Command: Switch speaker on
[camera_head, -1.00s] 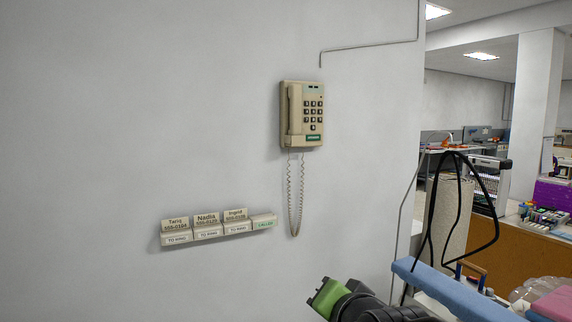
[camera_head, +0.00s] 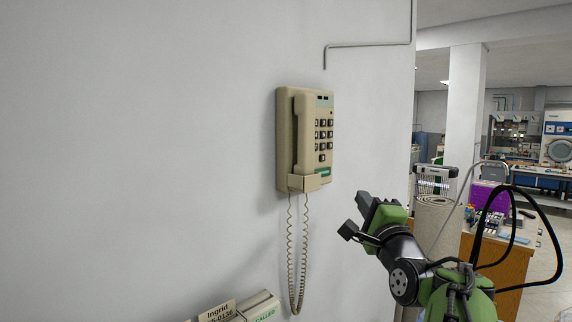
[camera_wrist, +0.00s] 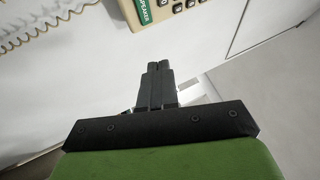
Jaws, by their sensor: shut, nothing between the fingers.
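A beige wall phone (camera_head: 296,142) hangs on the white wall, with its handset in place on the left side and a coiled cord below. It has a keypad (camera_head: 324,138) and a green labelled button (camera_head: 323,170) at its lower right. In the wrist view the green button (camera_wrist: 143,11) shows at the top and reads "SPEAKER". My gripper (camera_head: 362,200) is to the right of the phone and a little lower, apart from it. In the wrist view my gripper's fingertips (camera_wrist: 158,66) are together and empty, pointing toward the phone.
A card rack (camera_head: 255,308) with a name card and a "CALLED" label is on the wall at the bottom. A pipe (camera_head: 370,45) runs on the wall above right.

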